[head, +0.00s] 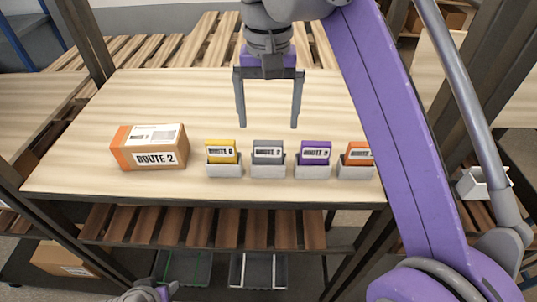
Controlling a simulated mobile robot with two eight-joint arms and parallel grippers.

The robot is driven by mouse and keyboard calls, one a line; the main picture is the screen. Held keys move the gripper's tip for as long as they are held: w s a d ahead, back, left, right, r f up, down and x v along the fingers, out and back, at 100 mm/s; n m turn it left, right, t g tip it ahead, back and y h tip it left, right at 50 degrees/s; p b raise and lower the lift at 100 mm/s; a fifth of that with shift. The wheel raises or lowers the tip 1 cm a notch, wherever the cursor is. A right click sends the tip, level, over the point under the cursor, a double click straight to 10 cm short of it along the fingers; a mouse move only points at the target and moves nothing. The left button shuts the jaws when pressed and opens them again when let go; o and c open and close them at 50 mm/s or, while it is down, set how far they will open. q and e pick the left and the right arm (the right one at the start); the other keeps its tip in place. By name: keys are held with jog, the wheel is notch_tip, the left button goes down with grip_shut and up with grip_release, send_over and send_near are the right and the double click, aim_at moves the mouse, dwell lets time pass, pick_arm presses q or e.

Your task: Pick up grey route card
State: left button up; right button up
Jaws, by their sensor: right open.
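The grey route card (268,150) stands upright in a small white holder (268,171), third from the right in a row on the wooden table. Its front label reads ROUTE, with a digit too small to read surely. My right gripper (268,126) is open and empty, pointing down, with its two fingers wide apart. In the picture its fingertips are just above and to either side of the grey card, and they do not touch it. A small part of my left arm (146,293) shows at the bottom edge; its fingers cannot be made out.
A yellow card (221,150) stands left of the grey one; a purple card (316,151) and an orange card (357,153) stand right. My purple right arm partly covers the orange card. A ROUTE 2 box (150,146) sits at the left. The table (190,95) behind is clear.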

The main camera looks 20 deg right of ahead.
aim_at(268, 142)
jog(key=shift+s+f, duration=0.2)
jog(key=shift+f, duration=0.45)
jog(key=shift+s+f, duration=0.15)
jog(key=shift+f, duration=0.45)
jog(key=shift+w+f+b, duration=0.15)
jog(key=shift+f+b, duration=0.2)
jog(key=shift+f, duration=1.05)
jog(key=shift+w+f+b, duration=0.1)
jog(key=shift+f+b, duration=0.25)
jog(key=shift+f, duration=1)
pick_arm(q)
jog(key=shift+s+f, duration=0.25)
jog(key=shift+f, duration=0.35)
jog(key=shift+s+f, duration=0.2)
jog(key=shift+f, duration=0.35)
pick_arm(e)
jog(key=shift+w, duration=0.1)
jog(key=shift+c, duration=0.2)
jog(key=c, duration=1.2)
